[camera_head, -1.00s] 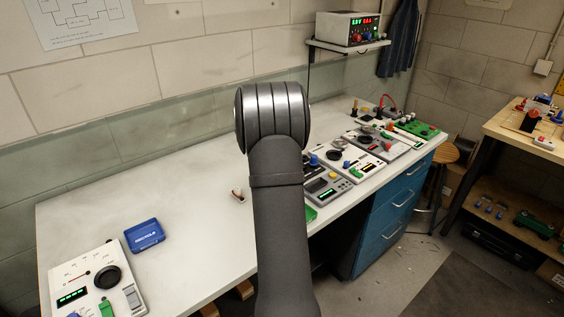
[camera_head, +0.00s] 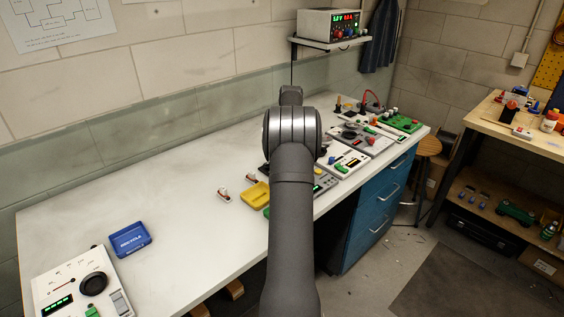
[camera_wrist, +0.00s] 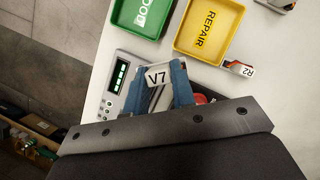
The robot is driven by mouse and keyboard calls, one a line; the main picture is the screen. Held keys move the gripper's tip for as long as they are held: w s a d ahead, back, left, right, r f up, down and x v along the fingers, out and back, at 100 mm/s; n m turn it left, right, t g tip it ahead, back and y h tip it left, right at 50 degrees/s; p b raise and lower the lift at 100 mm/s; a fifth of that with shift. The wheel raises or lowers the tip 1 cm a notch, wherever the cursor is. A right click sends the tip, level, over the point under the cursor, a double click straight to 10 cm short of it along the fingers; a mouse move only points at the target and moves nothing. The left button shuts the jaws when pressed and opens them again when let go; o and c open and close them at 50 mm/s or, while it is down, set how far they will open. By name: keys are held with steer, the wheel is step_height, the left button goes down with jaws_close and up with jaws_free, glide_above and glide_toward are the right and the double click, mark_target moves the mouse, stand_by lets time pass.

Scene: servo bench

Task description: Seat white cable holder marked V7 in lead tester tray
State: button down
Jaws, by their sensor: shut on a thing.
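The white cable holder marked V7 (camera_wrist: 158,77) is held between the blue fingers of my gripper (camera_wrist: 158,88) in the wrist view. Its label faces the camera. Below and around it is a grey device with a lit green display (camera_wrist: 119,77); whether this is the lead tester is not readable. The grey device also shows beside my arm in the head view (camera_head: 325,182). My gripper and the V7 holder are hidden behind my arm there. No tester tray can be made out clearly; my fingers cover part of the device.
A yellow REPAIR tray (camera_wrist: 208,27) and a green tray (camera_wrist: 142,14) lie beside the device. A holder marked R2 (camera_wrist: 240,69) lies against the yellow tray. A blue tray (camera_head: 130,239) is at the left of the bench. More testers stand along the right.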

steer(key=w+d+m+t+y, duration=0.1)
steer(key=d+m+t, duration=0.25)
steer(key=m, duration=0.95)
steer(key=w+d+m+t+y, duration=0.1)
steer(key=d+m+t+y, duration=0.2)
steer(key=m, duration=0.9)
steer(key=shift+t+h, duration=0.65)
steer(key=shift+h, duration=0.05)
steer(key=shift+a+f, duration=0.15)
steer(key=shift+f, duration=1)
steer(key=shift+a+f, duration=0.1)
steer(key=shift+f, duration=1)
steer(key=shift+f, duration=1.05)
steer(key=c, duration=1.1)
jaws_free()
steer(key=shift+r, duration=0.1)
steer(key=shift+v, duration=2.4)
